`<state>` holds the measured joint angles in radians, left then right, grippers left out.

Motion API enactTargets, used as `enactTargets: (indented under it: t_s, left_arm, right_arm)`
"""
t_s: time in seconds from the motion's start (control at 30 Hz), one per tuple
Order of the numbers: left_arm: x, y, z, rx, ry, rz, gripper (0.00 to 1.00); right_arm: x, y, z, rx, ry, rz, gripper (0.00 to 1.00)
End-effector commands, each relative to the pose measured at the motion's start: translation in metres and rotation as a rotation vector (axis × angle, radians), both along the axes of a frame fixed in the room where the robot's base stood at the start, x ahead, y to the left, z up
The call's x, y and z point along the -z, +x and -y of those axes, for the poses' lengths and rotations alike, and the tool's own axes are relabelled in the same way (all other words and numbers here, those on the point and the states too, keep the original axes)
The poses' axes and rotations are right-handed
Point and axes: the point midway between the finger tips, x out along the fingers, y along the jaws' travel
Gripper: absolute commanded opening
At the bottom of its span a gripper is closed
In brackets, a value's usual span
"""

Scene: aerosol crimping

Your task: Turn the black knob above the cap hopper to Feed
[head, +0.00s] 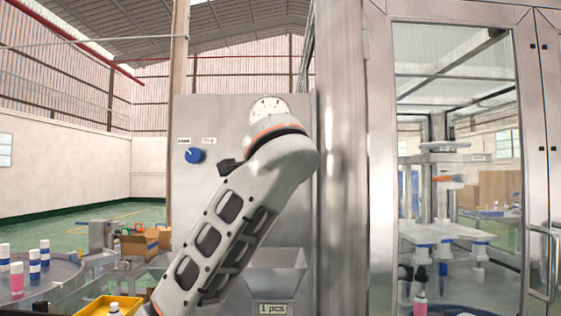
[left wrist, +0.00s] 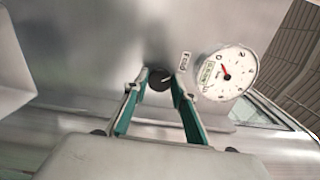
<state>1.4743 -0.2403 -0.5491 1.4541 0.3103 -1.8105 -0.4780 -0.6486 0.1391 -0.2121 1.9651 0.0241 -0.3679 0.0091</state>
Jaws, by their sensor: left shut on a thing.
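The black knob (left wrist: 160,79) is on the grey metal panel in the left wrist view. My left gripper (left wrist: 159,84) has its two teal fingers closed on either side of it. A pale pointer line on the knob slants to the right and slightly up, roughly towards a small Feed label (left wrist: 185,61) beside it. In the head view my left arm covers the black knob and my fingers. The cap hopper (head: 277,270) is the grey metal bin low on the panel, partly behind my arm. My right gripper is out of view.
A blue knob (head: 194,156) is left of my arm. A glass-doored metal enclosure (head: 380,170) stands at right.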

Motion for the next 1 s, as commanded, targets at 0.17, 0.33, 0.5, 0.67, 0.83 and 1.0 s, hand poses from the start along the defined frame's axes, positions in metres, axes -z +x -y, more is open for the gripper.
enactTargets:
  t_s: [0.17, 0.33, 0.5, 0.67, 0.83, 1.0]
  left_arm:
    - [0.0010, 0.0001, 0.0004, 0.000, -0.090, -0.003, 0.04]
    - [0.0015, 0.0003, 0.0001, 0.000, -0.140, -0.003, 0.04]
    - [0.0012, 0.0001, 0.0000, -0.001, -0.162, -0.001, 0.04]
    - [0.0012, 0.0002, -0.0001, 0.000, -0.166, -0.001, 0.04]
    - [0.0012, 0.0002, 0.0000, 0.000, -0.166, -0.001, 0.04]
    - [0.0011, 0.0001, 0.0001, 0.000, -0.165, -0.001, 0.42]
  right_arm:
    - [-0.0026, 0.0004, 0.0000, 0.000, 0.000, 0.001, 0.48]
    - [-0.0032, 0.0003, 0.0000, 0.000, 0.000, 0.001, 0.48]
    - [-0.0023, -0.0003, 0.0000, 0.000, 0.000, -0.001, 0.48]
    - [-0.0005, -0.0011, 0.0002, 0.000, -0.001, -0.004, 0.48]
    - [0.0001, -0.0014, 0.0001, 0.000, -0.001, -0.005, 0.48]
    - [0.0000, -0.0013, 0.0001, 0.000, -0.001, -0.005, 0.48]
